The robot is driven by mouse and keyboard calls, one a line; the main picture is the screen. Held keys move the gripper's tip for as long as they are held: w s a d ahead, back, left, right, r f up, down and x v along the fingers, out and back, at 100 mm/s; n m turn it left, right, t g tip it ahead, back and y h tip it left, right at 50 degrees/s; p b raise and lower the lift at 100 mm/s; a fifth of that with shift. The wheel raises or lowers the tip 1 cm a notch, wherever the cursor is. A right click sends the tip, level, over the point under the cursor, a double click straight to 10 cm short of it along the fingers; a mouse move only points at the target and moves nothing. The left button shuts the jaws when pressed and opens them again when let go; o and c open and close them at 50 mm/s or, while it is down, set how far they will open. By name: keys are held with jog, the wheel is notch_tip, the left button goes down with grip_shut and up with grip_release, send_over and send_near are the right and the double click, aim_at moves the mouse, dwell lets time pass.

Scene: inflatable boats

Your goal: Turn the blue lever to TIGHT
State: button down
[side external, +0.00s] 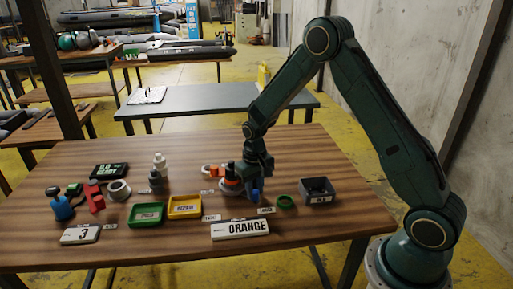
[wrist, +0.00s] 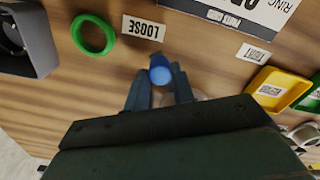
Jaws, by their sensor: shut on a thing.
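The blue lever (wrist: 160,72) shows in the wrist view between my fingertips, its rounded end sticking out past them. It also shows in the side view (side external: 257,195), low beside my gripper. My gripper (wrist: 160,90) is shut on the lever; in the side view it (side external: 256,184) is pointing down at the table. The LOOSE label (wrist: 143,29) lies just beyond the lever, slightly left of it in the wrist view. The TIGHT label (wrist: 258,55) lies farther to the right. The lever points closer to LOOSE than to TIGHT. Its pivot is mostly hidden by my gripper.
A green ring (side external: 285,202) and a dark open box (side external: 317,190) lie right of my gripper. The ORANGE sign (side external: 240,229) stands in front. Yellow (side external: 185,207) and green (side external: 147,214) trays are left. Bare wood (side external: 330,225) shows at front right.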

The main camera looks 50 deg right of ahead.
jog(key=shift+a, duration=0.25)
jog(key=shift+w+a+m, duration=0.25)
jog(key=shift+a+m, duration=0.45)
jog(key=shift+m, duration=0.25)
jog(key=shift+w+a+m, duration=0.2)
jog(key=shift+a+m, duration=0.5)
jog(key=shift+m, duration=0.25)
jog(key=shift+w+a+m, duration=0.55)
jog(key=shift+a+m, duration=0.2)
jog(key=shift+m, duration=0.35)
jog(key=shift+w+a+m, duration=0.55)
jog(key=shift+a+m, duration=0.2)
jog(key=shift+m, duration=0.35)
jog(key=shift+w+a+m, duration=0.45)
jog(key=shift+w+m, duration=0.15)
jog(key=shift+m, duration=0.2)
jog(key=shift+w+a+m, duration=0.4)
jog(key=shift+w+m, duration=0.15)
jog(key=shift+m, duration=0.25)
jog(key=shift+w+a+m, duration=0.25)
jog(key=shift+w+m, duration=0.45)
jog(key=shift+m, duration=0.15)
jog(key=shift+w+a+m, duration=0.2)
jog(key=shift+w+m, duration=0.5)
jog(key=shift+m, duration=0.15)
jog(key=shift+w+r, duration=0.1)
jog(key=shift+w, duration=0.1)
jog(key=c, duration=1.2)
grip_release()
